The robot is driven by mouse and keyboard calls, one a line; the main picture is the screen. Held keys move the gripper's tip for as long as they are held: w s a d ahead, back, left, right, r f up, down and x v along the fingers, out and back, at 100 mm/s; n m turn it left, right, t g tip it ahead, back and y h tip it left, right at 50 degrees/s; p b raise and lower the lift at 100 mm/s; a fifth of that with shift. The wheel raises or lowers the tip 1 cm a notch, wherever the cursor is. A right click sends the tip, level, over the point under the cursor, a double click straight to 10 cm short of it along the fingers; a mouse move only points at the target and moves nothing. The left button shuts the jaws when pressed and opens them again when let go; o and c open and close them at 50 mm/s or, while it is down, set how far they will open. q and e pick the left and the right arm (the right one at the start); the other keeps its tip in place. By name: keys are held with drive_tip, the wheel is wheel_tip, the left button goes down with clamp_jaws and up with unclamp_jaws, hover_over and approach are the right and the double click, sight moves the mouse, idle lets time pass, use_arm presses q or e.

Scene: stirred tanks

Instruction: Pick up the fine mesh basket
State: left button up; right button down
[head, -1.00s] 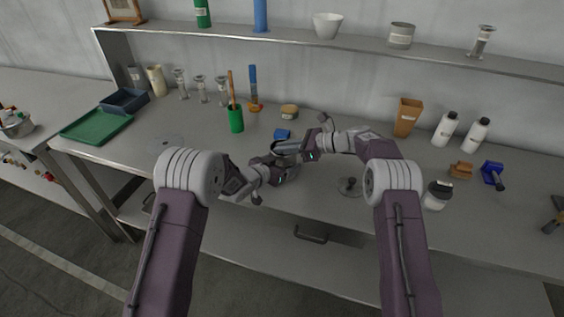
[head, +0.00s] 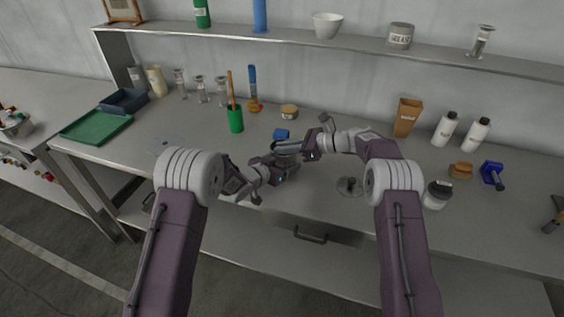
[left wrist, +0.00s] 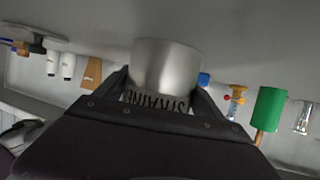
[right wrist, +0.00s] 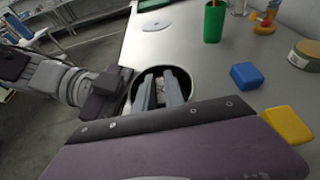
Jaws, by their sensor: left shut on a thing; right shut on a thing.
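A round metal vessel (left wrist: 165,68) with dark lettering sits between the fingers of my left gripper (left wrist: 158,95). In the head view my left gripper (head: 284,165) is low beside it, and the two grippers largely hide the vessel. My right gripper (head: 303,151) reaches over it. In the right wrist view the fingers of my right gripper (right wrist: 161,88) point down inside the dark-rimmed round opening and are shut on a small pale thing, which looks like part of the fine mesh basket (right wrist: 159,92). Most of the basket is hidden.
A blue block (head: 281,134) and a green cup (head: 236,120) stand close behind the grippers. A flat metal disc with a knob (head: 350,186) lies to the right, near a white jar (head: 436,195). A shelf (head: 330,43) runs along the back. The bench's front edge is close.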

use_arm(q)
drive_tip(key=shift+w+a+r, duration=0.15)
drive_tip(key=shift+w+a, duration=0.1)
drive_tip(key=shift+a, duration=0.1)
use_arm(e)
drive_tip(key=shift+d+f, duration=0.25)
drive_tip(key=shift+f, duration=0.3)
use_arm(q)
drive_tip(key=shift+f, duration=0.25)
use_arm(e)
drive_tip(key=r, duration=1)
drive_tip(key=shift+w+a, duration=0.1)
drive_tip(key=shift+a, duration=0.1)
use_arm(q)
drive_tip(key=shift+d, duration=0.1)
use_arm(e)
drive_tip(key=shift+r, duration=0.25)
